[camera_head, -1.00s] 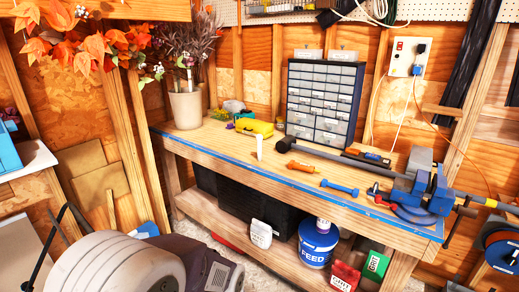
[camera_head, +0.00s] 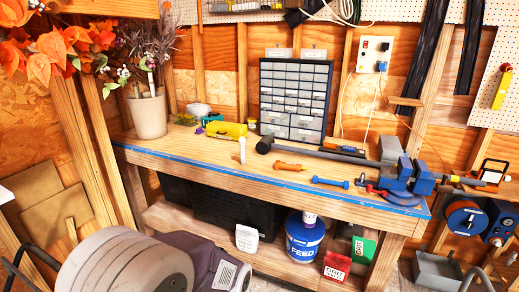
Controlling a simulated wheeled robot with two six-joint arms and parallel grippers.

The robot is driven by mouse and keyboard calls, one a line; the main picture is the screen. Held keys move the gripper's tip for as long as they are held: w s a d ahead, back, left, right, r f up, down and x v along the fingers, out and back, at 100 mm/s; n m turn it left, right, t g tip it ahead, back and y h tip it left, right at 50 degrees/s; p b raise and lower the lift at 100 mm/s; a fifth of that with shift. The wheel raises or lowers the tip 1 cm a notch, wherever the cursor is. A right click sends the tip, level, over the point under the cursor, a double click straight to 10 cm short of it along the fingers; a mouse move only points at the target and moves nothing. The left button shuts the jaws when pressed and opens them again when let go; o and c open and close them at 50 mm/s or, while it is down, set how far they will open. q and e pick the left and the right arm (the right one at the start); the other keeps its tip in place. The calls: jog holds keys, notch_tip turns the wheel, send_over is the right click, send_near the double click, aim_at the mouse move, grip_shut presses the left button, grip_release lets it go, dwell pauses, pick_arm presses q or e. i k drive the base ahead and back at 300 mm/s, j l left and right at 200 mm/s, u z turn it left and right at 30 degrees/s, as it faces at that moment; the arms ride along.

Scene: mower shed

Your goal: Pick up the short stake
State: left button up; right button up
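I cannot tell for sure which thing is the short stake. A small white upright piece (camera_head: 242,150) stands near the front edge of the wooden workbench (camera_head: 200,152). To its right, a short orange piece (camera_head: 289,166) lies on the bench top. Further right, a short blue piece (camera_head: 330,183) with thicker ends lies near the blue-taped front edge. Neither of my grippers shows in this view.
A grey drawer cabinet (camera_head: 294,101) stands at the bench's back. A long dark bar (camera_head: 310,152) lies behind the small pieces, with a blue vise (camera_head: 405,177) at right. A plant pot (camera_head: 148,115) and yellow case (camera_head: 226,129) are at left. A mower (camera_head: 120,272) stands in front.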

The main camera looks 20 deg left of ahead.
aim_at(242, 141)
jog(key=i+j+z, duration=0.1)
jog(key=j+z, duration=1.25)
jog(key=j, duration=0.7)
jog(key=i+j+u, duration=0.1)
jog(key=j, duration=0.6)
jog(key=i+j, duration=0.15)
jog(key=j, duration=0.5)
jog(key=k+j+z, duration=0.1)
jog(key=j, duration=0.3)
jog(key=k+j+z, duration=0.1)
jog(key=j, duration=0.3)
jog(key=k+j+z, duration=0.1)
jog(key=j, duration=0.25)
jog(key=k, duration=0.05)
